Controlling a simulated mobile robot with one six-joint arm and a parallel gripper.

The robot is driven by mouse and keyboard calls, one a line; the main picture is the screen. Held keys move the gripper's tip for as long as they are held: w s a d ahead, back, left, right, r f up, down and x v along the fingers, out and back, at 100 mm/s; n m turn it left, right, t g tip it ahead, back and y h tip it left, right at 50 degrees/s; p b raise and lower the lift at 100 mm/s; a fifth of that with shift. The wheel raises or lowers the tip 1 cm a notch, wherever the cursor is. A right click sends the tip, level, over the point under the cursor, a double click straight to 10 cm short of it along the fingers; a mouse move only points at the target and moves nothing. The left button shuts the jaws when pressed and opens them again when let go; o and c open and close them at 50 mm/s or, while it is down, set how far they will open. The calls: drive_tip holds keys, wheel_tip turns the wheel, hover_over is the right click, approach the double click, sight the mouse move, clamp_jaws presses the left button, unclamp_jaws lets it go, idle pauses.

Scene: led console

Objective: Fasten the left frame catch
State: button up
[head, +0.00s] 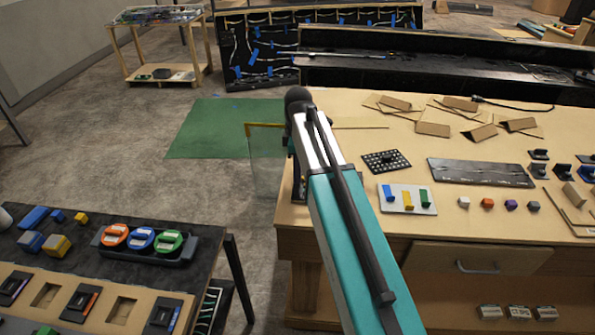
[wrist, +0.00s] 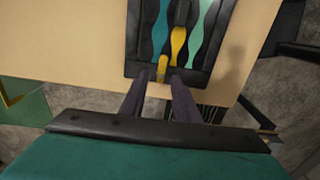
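In the wrist view a black frame (wrist: 135,55) lies on the light wooden table top, holding wavy teal, yellow and mint strips. A small yellow tab (wrist: 162,71) sits at its near edge. I cannot tell whether this tab is the left catch, or whether it is fastened. My gripper (wrist: 160,76) has its two dark fingers apart, one on each side of the tab's near end. I see no clear contact. In the head view my arm hides the fingers and the black frame.
In the head view the right-hand workbench (head: 345,130) carries a plate with blue and yellow blocks (head: 407,198), a black perforated plate (head: 387,161) and small cubes. A dark table (head: 75,243) with coloured parts stands at left. Floor between them is clear, with a green mat (head: 210,130).

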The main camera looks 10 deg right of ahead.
wheel_tip(320, 180, up, 14)
drive_tip(key=b, duration=0.3)
drive_tip(key=shift+f+b, duration=0.25)
drive_tip(key=shift+b, duration=0.05)
drive_tip(key=shift+f, duration=0.1)
idle(0.7)
